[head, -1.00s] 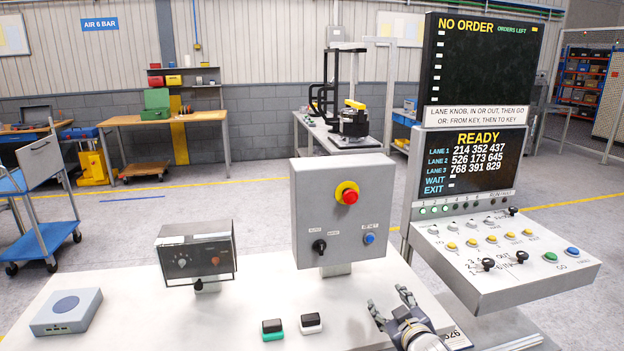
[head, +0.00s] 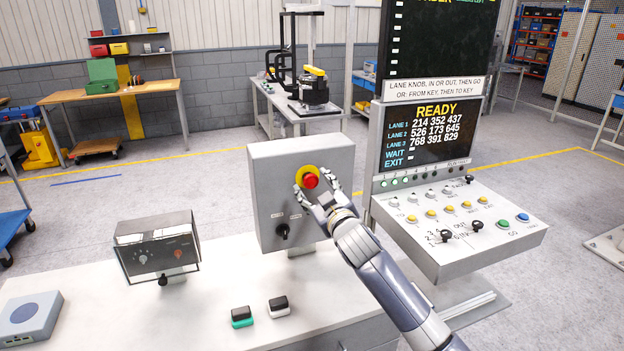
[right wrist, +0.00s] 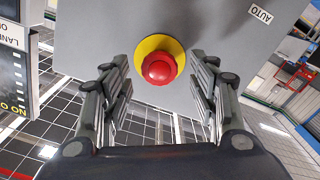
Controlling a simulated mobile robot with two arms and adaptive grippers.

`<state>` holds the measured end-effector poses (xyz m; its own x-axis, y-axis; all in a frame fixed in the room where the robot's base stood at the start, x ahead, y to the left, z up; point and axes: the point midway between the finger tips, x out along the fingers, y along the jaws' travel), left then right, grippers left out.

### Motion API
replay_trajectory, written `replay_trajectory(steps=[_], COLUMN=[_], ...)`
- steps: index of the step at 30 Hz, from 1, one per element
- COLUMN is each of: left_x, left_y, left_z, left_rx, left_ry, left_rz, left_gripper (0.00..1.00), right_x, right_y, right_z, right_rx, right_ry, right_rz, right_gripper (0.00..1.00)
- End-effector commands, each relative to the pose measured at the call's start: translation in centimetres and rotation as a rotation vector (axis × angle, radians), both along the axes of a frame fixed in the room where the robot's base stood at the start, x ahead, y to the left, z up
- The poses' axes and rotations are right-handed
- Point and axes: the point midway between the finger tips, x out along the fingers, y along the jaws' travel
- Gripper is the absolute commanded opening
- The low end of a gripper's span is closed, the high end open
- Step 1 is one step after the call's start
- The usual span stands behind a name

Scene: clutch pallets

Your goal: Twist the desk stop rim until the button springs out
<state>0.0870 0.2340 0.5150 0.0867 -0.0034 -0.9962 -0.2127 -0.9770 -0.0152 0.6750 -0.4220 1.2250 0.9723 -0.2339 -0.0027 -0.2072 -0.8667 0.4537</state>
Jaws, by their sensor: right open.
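The desk stop is a red mushroom button (head: 311,181) on a yellow round backing (head: 303,172), set in the front of a grey box (head: 262,160) on the desk. My right gripper (head: 315,190) is raised in front of the box, with its fingers around the button's lower right side. In the right wrist view, the red button (right wrist: 159,69) lies ahead, between and beyond the two open fingers (right wrist: 160,90). Both fingers look apart from it, and nothing is held. My left gripper does not show.
A black selector knob (head: 283,231) is on the same box, below the button. A lane console (head: 460,225) with knobs and buttons stands close on the right. A small dial box (head: 160,255) and two stamp-like blocks (head: 278,306) are on the white desk (head: 215,335).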

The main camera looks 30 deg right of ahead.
Motion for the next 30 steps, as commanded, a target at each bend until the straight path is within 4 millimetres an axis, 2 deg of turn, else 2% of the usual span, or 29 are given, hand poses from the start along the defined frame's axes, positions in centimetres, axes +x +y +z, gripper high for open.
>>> replay_trajectory(steps=[6, 17, 23, 30], left_x=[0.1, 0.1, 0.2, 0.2], left_y=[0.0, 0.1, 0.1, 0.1], left_z=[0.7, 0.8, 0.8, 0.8], left_rx=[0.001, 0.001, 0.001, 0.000], left_ry=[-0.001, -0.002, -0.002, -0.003], left_rz=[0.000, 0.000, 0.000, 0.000], left_gripper=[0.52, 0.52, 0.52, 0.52], right_x=[1.9, 2.2, 2.2, 2.2], right_y=[-0.5, -0.5, -0.5, -0.5], right_z=[0.1, -0.1, 0.0, 0.0], right_rx=[0.000, -0.001, 0.000, 0.006], right_ry=[0.000, 0.000, 0.000, -0.001], right_rz=[0.000, 0.000, 0.000, 0.001], right_gripper=[0.55, 0.55, 0.11, 0.10])
